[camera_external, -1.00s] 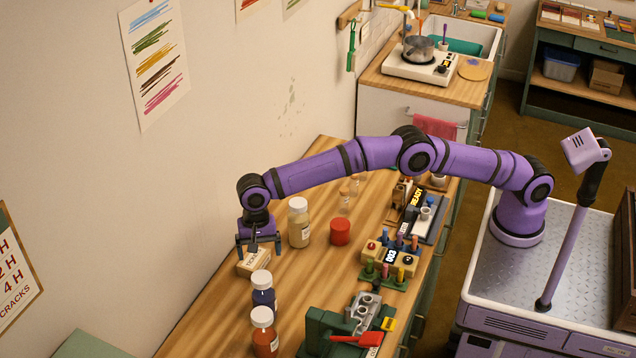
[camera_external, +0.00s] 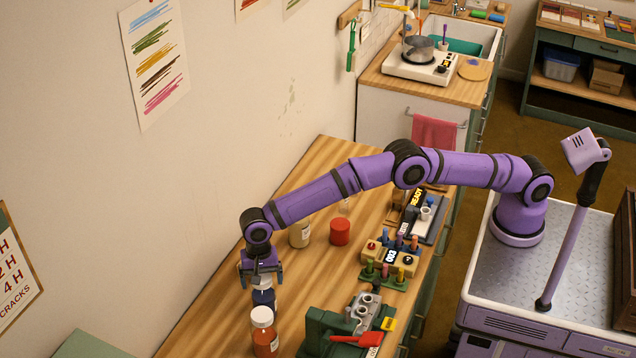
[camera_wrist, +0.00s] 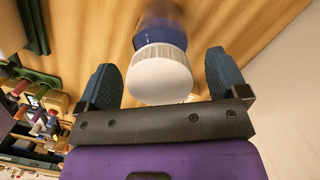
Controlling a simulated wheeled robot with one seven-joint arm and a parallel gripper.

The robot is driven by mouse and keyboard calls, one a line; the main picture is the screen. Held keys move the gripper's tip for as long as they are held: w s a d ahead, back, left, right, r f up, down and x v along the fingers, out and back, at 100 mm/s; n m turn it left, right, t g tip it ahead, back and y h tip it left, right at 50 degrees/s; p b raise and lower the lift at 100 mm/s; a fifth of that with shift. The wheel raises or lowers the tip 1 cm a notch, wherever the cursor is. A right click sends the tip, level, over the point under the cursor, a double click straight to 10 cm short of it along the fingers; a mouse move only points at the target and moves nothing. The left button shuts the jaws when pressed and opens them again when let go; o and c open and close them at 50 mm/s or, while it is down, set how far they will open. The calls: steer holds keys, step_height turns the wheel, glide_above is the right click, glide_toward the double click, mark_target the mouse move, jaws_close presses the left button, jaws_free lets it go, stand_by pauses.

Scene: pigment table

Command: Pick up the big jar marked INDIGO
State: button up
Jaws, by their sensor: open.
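The blue jar (camera_external: 263,300) with a white lid stands upright on the wooden bench; its label cannot be read here. My gripper (camera_external: 261,272) is right above its lid in the external view and partly hides it. In the wrist view the white lid (camera_wrist: 161,75) lies between my two open fingers (camera_wrist: 163,82), with a gap on each side, and the blue body (camera_wrist: 160,32) shows beyond it. My gripper holds nothing.
An orange-red jar (camera_external: 264,340) with a white lid stands close in front of the blue one. A cream jar (camera_external: 299,234) and a red pot (camera_external: 340,232) stand behind. A green machine (camera_external: 325,330) is to the right. The wall is to the left.

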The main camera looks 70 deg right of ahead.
steer(key=shift+c, duration=0.4)
steer(key=shift+r, duration=0.1)
jaws_close()
